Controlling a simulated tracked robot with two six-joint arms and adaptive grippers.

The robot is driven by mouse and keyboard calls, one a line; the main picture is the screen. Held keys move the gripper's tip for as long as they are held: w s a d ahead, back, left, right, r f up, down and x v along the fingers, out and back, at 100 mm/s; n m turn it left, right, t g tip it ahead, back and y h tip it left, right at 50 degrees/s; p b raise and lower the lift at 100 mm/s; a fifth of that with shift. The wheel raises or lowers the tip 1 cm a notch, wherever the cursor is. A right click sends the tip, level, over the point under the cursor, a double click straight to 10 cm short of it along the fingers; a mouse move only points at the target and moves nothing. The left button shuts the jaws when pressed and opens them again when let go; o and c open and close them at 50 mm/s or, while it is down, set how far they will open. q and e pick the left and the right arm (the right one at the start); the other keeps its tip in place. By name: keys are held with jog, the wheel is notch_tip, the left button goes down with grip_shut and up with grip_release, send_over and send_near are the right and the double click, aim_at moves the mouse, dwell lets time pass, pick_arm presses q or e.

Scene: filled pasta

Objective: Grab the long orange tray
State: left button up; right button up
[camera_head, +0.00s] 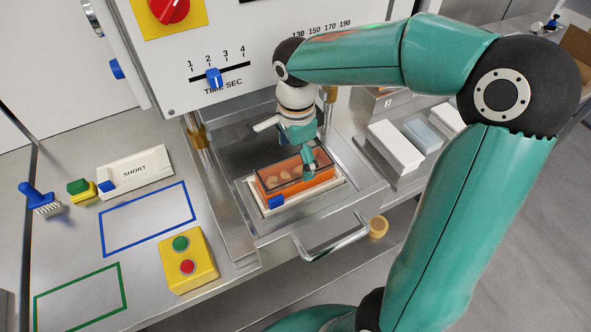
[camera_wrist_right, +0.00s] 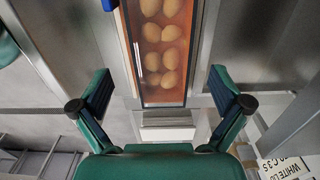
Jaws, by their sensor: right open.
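The long orange tray (camera_head: 301,183) sits in the metal drawer of the machine, on a pale base, with several round filled pasta pieces inside. In the right wrist view the tray (camera_wrist_right: 158,98) runs away from me, its near end between and beyond my fingers. My right gripper (camera_head: 309,158) is above the tray in the head view. In the right wrist view my right gripper (camera_wrist_right: 162,92) is open, one finger on each side of the tray, with gaps and nothing held. My left gripper does not show.
The drawer has a curved handle (camera_head: 335,238) at its front. A yellow button box (camera_head: 187,262), a white SHORT block (camera_head: 136,172) and a blue brush (camera_head: 38,198) lie to the left. White boxes (camera_head: 394,146) stand at the right. Blue and green outlined table areas are empty.

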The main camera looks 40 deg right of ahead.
aim_at(295, 167)
notch_tip(295, 167, down, 5)
jog(key=shift+w+f+p, duration=0.1)
jog(key=shift+p, duration=0.5)
jog(key=c, duration=1.5)
